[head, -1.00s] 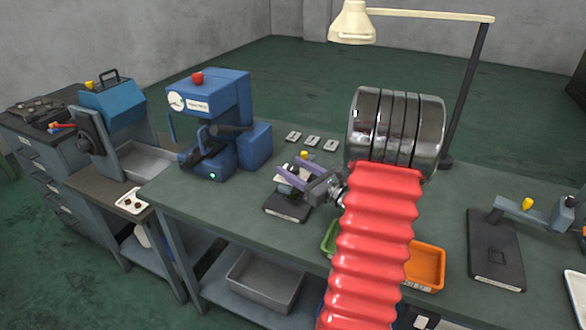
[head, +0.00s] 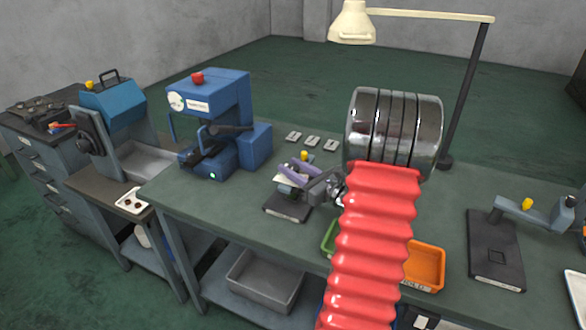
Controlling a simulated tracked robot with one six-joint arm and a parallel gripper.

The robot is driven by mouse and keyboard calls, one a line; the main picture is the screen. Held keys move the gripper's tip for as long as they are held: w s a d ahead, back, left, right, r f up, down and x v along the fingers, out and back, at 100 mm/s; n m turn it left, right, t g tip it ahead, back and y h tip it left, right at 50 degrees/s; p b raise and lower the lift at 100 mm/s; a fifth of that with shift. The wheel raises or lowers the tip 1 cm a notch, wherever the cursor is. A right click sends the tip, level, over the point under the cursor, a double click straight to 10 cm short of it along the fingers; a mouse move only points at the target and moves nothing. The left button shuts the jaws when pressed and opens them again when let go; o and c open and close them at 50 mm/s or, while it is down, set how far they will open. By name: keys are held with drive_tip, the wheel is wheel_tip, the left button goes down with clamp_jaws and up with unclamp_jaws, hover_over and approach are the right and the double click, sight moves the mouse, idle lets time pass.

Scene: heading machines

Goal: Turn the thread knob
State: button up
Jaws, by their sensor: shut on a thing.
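A small bench device with a dark base (head: 287,208) stands in the middle of the table in the head view. A yellow knob (head: 304,156) shows at its top. My gripper (head: 289,176), with purple fingers, is over this device, shut on what looks like its thread knob. The gripped part is mostly hidden by the fingers and is too small to make out clearly.
A blue machine with a red button (head: 222,120) stands left of the device. Three small plates (head: 313,141) lie behind it. A green bin (head: 329,240) and an orange bin (head: 425,266) flank my arm. Another dark-based device (head: 496,250) stands to the right.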

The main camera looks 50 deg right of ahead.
drive_tip(key=shift+m+h, duration=0.3)
drive_tip(key=shift+h, duration=0.1)
drive_tip(key=shift+m+h, duration=0.9)
drive_tip(key=shift+h, duration=0.5)
drive_tip(key=o, duration=1.1)
drive_tip(key=shift+c, duration=0.2)
drive_tip(key=shift+s, duration=0.1)
drive_tip(key=v, duration=1.3)
drive_tip(key=shift+s+r, duration=0.2)
drive_tip(key=shift+s, duration=0.1)
